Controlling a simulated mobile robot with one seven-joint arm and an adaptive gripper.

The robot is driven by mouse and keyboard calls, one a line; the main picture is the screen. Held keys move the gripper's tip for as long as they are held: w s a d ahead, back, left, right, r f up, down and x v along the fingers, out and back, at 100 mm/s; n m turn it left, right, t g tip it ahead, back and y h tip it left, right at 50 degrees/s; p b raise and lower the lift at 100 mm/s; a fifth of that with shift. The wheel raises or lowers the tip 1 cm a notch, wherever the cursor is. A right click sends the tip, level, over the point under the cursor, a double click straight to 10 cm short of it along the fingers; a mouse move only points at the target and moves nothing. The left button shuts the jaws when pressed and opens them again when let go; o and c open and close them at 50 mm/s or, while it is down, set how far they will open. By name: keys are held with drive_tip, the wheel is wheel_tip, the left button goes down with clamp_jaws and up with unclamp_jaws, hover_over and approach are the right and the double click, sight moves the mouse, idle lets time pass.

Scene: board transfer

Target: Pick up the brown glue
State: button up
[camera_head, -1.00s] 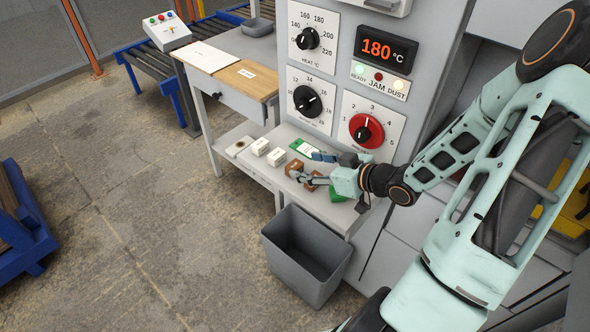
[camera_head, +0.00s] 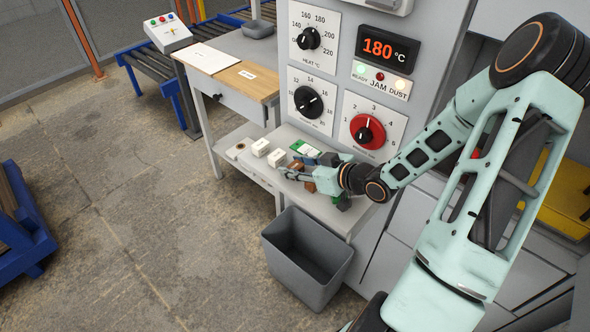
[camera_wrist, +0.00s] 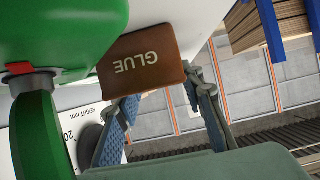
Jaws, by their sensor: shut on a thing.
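The brown glue (camera_wrist: 148,62) is a brown block with the word GLUE, upside down in the wrist view. It sits at the fingertips of my gripper (camera_wrist: 165,98), with one finger on each side, and the jaws are shut on it. In the head view my gripper (camera_head: 305,166) is low over the small shelf below the dials, pointing left. Brown surfaces (camera_head: 297,165) show between and beside the fingers there, partly hidden by them. I cannot tell whether the glue is clear of the shelf.
White blocks (camera_head: 260,147) and a green-and-white item (camera_head: 304,148) are on the shelf (camera_head: 345,218). A large green object (camera_wrist: 60,35) is close in the wrist view. A grey bin (camera_head: 305,258) stands below.

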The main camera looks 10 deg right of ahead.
drive_tip(key=c, duration=0.3)
drive_tip(key=shift+r, duration=0.1)
